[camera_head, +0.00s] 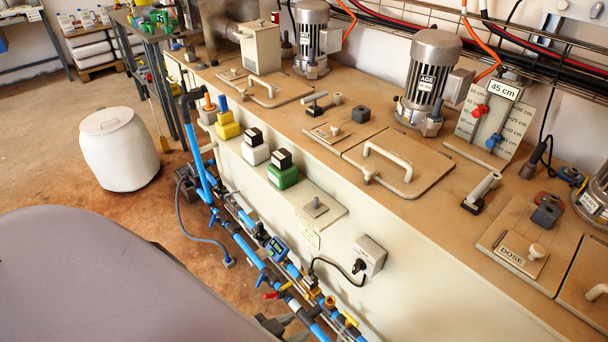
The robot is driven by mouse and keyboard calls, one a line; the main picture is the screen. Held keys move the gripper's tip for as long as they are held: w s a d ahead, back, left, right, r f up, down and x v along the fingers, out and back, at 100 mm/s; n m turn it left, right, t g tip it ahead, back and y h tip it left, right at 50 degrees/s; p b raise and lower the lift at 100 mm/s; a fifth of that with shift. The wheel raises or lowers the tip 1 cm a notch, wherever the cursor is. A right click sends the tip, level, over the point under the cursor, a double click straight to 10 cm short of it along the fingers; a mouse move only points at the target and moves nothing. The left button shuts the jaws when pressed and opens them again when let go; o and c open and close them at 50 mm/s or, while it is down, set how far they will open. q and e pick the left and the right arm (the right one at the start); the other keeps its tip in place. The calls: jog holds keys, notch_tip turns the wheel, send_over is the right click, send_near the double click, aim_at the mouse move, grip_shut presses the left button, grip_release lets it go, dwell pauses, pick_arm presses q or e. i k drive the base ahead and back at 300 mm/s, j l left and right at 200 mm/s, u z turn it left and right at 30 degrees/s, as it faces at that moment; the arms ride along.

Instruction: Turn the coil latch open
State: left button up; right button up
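No part in view is marked as the coil latch, and I cannot tell which fitting it is. Two small levers on dark bases lie on the tan bench top: one lever (484,188) at the right and one lever (318,104) near the middle. No gripper touches either of them. A dark piece at the bottom edge seems to be my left gripper (277,326), low beside the blue pipes and mostly cut off, so its opening is unclear. My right gripper is not in view.
The long bench (400,235) carries motors (430,80), lids with handles (390,165) and a DOSE plate (520,253). Blue pipes (245,250) with valves run along its front. A white drum (119,150) stands on open brown floor at left.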

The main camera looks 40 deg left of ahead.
aim_at(309, 272)
jog(key=u, duration=1.05)
